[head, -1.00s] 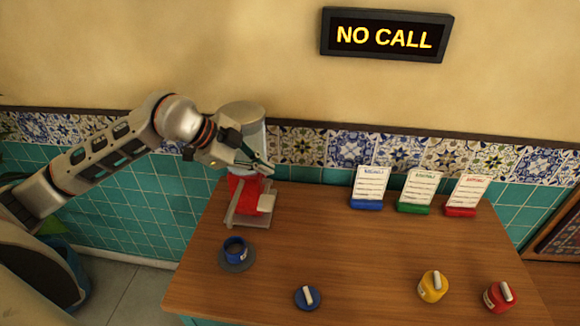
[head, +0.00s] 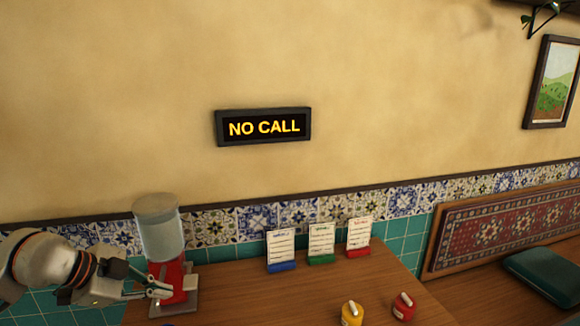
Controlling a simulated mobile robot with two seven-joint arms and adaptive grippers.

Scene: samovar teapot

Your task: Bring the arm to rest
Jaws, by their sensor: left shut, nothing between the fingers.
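My left arm comes in at the lower left corner. Its gripper (head: 160,289) is shut and empty, in front of the red base of a dispenser (head: 158,230) with a clear grey tank. I cannot tell whether the fingers touch the dispenser. My right gripper is not in view.
The wooden table (head: 240,290) carries a blue card stand (head: 281,250), a green one (head: 321,244) and a red one (head: 359,238). A yellow canister (head: 352,314) and a red canister (head: 403,306) stand near the front. A sign (head: 264,127) reads NO CALL. A bench with a cushion (head: 545,276) is at right.

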